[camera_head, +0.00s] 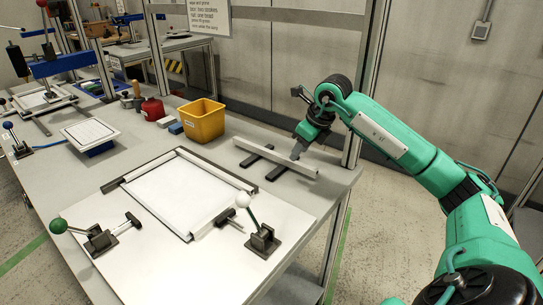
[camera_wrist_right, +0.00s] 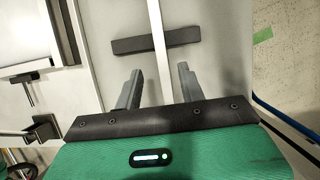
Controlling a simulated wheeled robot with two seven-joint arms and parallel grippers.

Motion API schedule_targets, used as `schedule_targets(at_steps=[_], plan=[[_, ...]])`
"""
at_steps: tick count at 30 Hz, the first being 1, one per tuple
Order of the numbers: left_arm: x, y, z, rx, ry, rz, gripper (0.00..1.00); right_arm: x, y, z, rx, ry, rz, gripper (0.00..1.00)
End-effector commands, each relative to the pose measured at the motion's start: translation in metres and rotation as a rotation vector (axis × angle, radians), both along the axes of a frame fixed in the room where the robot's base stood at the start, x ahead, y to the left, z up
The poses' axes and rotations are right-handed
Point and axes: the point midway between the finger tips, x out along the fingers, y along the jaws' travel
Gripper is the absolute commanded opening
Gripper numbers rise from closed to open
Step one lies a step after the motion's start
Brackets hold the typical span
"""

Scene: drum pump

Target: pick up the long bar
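The long bar (camera_head: 272,157) is pale and thin. It lies across two dark support blocks (camera_head: 256,157) near the table's right rear edge. In the right wrist view the bar (camera_wrist_right: 159,35) runs lengthwise from the top edge down between the two fingers. My right gripper (camera_head: 298,150) is at the bar's right part, pointing down. In the wrist view its fingers (camera_wrist_right: 159,88) are apart, one on each side of the bar, with gaps visible. Whether the fingertips are level with the bar or above it is hard to tell. My left gripper is not in view.
A framed white panel (camera_head: 185,192) lies left of the bar, with a white-knobbed lever clamp (camera_head: 262,238) and a green-knobbed one (camera_head: 98,238) in front. A yellow bin (camera_head: 202,122) stands behind. An upright metal post (camera_head: 362,80) rises at the table's rear right corner, near my arm.

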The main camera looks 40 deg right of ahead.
Motion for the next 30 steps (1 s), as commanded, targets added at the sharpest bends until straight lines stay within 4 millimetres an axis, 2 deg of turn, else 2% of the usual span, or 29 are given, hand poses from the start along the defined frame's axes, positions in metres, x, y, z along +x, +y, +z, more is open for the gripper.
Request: schedule_targets(at_steps=[9, 16, 17, 21, 23, 30], plan=[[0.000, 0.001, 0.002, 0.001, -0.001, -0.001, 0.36, 0.012, 0.001, -0.043, 0.002, 0.003, 0.001, 0.40], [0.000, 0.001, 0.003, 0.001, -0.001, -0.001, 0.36, 0.014, 0.001, -0.045, 0.001, 0.001, 0.000, 0.40], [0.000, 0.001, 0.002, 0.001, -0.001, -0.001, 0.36, 0.014, 0.001, -0.045, 0.001, 0.001, 0.000, 0.38], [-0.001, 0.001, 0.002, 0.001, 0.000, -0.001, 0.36, 0.014, 0.001, -0.045, 0.001, 0.001, 0.000, 0.11], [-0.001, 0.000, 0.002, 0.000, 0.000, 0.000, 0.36, 0.014, 0.001, -0.045, 0.001, 0.001, 0.000, 0.00], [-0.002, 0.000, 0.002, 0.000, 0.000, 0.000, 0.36, 0.014, 0.001, -0.045, 0.001, 0.000, 0.000, 0.00]])
